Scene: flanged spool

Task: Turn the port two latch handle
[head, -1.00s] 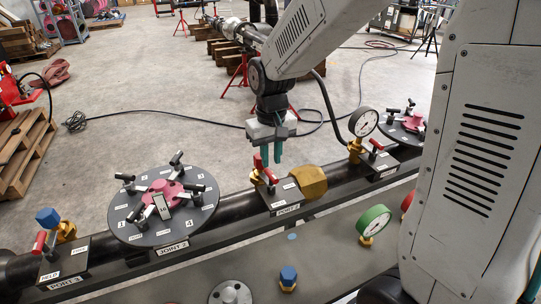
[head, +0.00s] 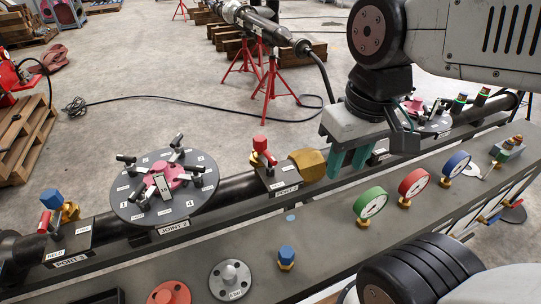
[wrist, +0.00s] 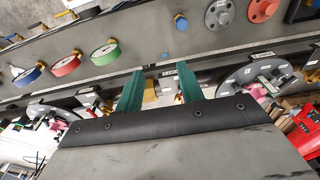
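The port two latch handle (head: 260,144) is a short lever with a red grip on the middle black block of the pipe in the head view. Its block bears a PORT label (head: 287,191); the number is hard to read. My gripper (head: 348,166) has two green fingers pointing down, spread apart with nothing held. It is right of the handle, beyond the brass hex fitting (head: 308,164), and does not touch the handle. In the wrist view my gripper's fingers (wrist: 160,88) stand apart, with part of a brass-coloured piece visible between them. The handle is not clear in that view.
Port three's red handle (head: 45,221) is at left, beside a blue-capped brass valve (head: 52,199). A round flange with black clamps (head: 165,210) sits between the ports. Green (head: 370,203), red (head: 414,183) and blue (head: 456,164) gauges stand along the near bench.

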